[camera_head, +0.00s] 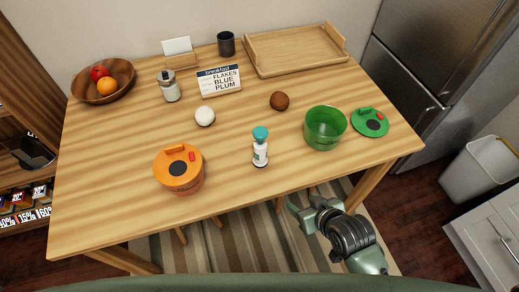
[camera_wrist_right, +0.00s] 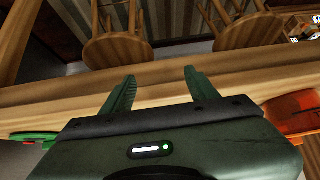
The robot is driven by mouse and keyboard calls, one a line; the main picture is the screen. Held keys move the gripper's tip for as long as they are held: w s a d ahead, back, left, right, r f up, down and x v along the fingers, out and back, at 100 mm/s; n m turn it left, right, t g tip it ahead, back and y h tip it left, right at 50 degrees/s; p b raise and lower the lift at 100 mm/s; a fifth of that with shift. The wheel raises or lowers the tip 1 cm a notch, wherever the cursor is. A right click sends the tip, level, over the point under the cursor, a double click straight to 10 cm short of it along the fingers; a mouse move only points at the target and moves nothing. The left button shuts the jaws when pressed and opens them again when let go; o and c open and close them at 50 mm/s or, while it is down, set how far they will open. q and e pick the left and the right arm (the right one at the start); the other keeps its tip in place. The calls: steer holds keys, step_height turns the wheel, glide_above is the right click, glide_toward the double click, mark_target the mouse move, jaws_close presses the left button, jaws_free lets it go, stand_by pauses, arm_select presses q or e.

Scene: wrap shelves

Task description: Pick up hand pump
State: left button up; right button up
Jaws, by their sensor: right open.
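A small white bottle with a teal top (camera_head: 260,147), which best fits the hand pump, stands upright near the front edge of the wooden table (camera_head: 110,205). I do not make it out in the right wrist view. My right gripper (camera_head: 301,211) is in front of the table edge, to the right of the bottle and nearer to me, apart from it. In the right wrist view its two fingers (camera_wrist_right: 160,88) are spread with nothing between them. My left gripper is not in view.
An orange lidded tub (camera_head: 178,170) stands left of the bottle, and a green container (camera_head: 325,128) with a green lid (camera_head: 370,122) beside it stands right. A white ball (camera_head: 204,116) and brown ball (camera_head: 279,101) lie behind. Chairs (camera_wrist_right: 117,50) show beyond the table edge.

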mark_target(265, 148)
steer(key=shift+n+t+y, duration=0.5)
steer(key=shift+t+y, duration=0.2)
steer(key=shift+y, duration=0.1)
steer(key=w+a+r, duration=0.1)
steer(key=r, duration=0.1)
steer(key=w+a+r, duration=0.2)
steer(key=shift+a+r, duration=0.1)
steer(key=shift+a, duration=0.1)
steer(key=w+a+r+t+y, duration=0.1)
steer(key=w+a+y, duration=0.1)
steer(key=w+a+r+n+t+y, duration=0.1)
steer(key=w+a+t, duration=0.1)
steer(key=w+a+r+n+t+y, duration=0.1)
steer(key=w+a+r+y, duration=0.1)
steer(key=shift+w+y, duration=0.3)
steer(key=shift+w, duration=0.05)
steer(key=shift+w+d+r+n+t+y, duration=0.15)
steer(key=shift+w+r+n+t+y, duration=0.15)
steer(key=shift+r+t+y, duration=0.15)
steer(key=shift+w+r, duration=0.15)
steer(key=shift+w, duration=0.05)
steer(key=p+x, duration=0.1)
steer(key=x, duration=0.6)
steer(key=shift+a, duration=0.35)
jaws_close()
